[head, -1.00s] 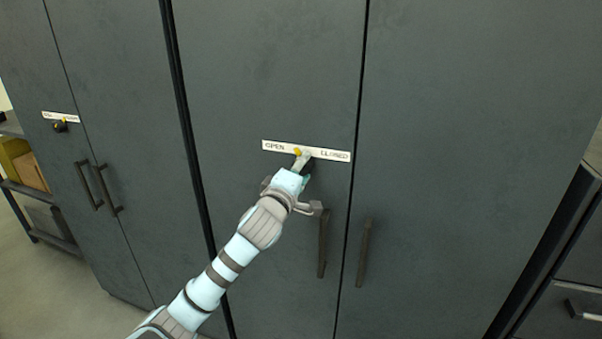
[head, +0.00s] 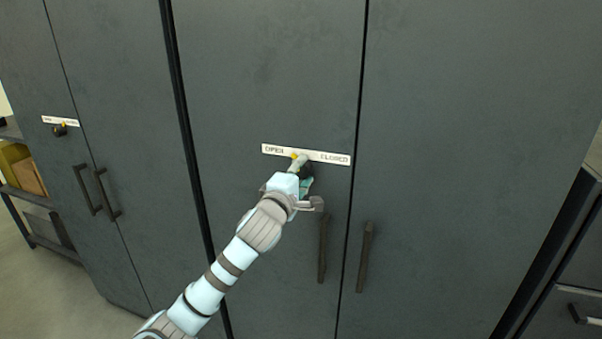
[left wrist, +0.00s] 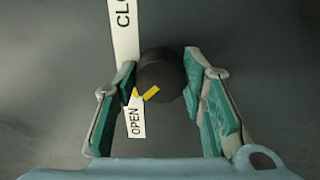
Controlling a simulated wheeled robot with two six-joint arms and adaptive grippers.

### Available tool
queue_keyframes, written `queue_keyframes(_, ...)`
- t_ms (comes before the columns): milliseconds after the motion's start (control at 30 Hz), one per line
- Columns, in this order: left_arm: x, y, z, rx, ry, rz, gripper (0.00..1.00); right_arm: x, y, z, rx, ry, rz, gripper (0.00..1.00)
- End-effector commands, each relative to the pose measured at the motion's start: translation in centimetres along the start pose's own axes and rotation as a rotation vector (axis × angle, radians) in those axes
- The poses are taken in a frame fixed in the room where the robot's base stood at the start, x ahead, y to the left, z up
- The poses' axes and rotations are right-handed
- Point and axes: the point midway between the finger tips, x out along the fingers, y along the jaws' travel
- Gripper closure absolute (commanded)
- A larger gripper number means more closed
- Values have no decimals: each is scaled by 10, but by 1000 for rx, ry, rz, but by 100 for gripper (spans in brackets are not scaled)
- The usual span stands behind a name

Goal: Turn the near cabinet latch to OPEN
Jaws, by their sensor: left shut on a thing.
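The near cabinet latch is a dark round knob (left wrist: 160,72) with a yellow pointer mark (left wrist: 151,93). It sits at a white label strip (head: 328,157) reading OPEN at the left and CLOSED at the right in the head view. My left gripper (head: 302,168) is shut on the knob, with one teal-padded finger on each side of it in the left wrist view. The yellow mark (head: 293,156) shows at the strip's lower edge, left of the knob, toward the OPEN end. In the head view the gripper hides much of the knob. My right gripper is not in view.
Two vertical door handles (head: 365,257) hang below the latch, one close to my left gripper. Another cabinet at the left has its own latch (head: 59,130) and handles (head: 86,189). A shelf with boxes (head: 28,176) stands at the far left.

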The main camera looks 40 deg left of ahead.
Motion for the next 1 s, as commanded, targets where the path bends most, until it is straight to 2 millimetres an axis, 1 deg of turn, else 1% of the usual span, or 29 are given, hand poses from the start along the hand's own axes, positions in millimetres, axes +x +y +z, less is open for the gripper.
queue_keyframes(33, 0, 0, 0, -1, 0, -1, 58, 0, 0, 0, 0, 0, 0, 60)
queue_keyframes(133, 0, 0, 0, -1, 0, -1, 42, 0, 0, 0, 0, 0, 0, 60)
queue_keyframes(433, -1, 0, 0, 0, 0, 0, 42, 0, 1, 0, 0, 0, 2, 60)
queue_keyframes(533, -10, 0, 0, 2, -1, 1, 42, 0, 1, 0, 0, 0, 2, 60)
queue_keyframes(567, -15, 0, 0, 4, -1, 1, 42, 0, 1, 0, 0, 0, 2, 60)
queue_keyframes(667, -39, -1, 0, 7, -3, 0, 42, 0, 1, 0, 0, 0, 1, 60)
queue_keyframes(700, -51, 0, 0, 8, -3, 1, 42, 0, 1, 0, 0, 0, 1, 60)
queue_keyframes(833, -87, -1, 0, 7, -4, -1, 42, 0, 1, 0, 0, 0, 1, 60)
queue_keyframes(900, -102, -1, 0, 7, -2, -1, 42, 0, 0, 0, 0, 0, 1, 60)
queue_keyframes(1000, -116, -1, 0, 3, -1, -1, 42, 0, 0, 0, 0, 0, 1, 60)
